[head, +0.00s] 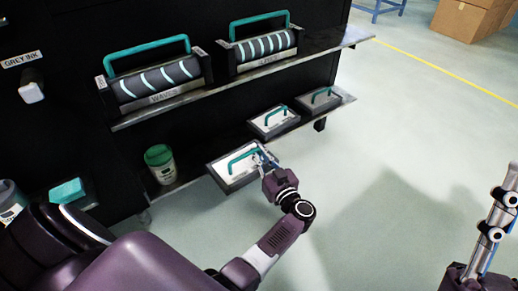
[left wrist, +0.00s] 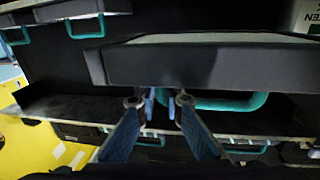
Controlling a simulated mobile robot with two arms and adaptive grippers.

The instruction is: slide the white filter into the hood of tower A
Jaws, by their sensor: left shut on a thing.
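A flat white-faced panel (head: 226,172) with a dark frame and a teal handle (head: 243,157) is at the front end of the lower shelf. My left gripper (head: 262,158) is shut on that handle at its right end. In the left wrist view, my left gripper (left wrist: 160,107) is at the end of a teal handle (left wrist: 232,102), below a wide dark body (left wrist: 195,64). My right gripper (head: 496,215) is seen side-on at the right edge; its opening is hidden. I cannot make out a hood or a tower A label.
Two similar panels, a nearer one (head: 273,121) and a farther one (head: 319,97), lie on the lower shelf. Two patterned rollers (head: 158,82) (head: 264,47) sit above. A green-lidded jar (head: 160,165) stands left of the held panel.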

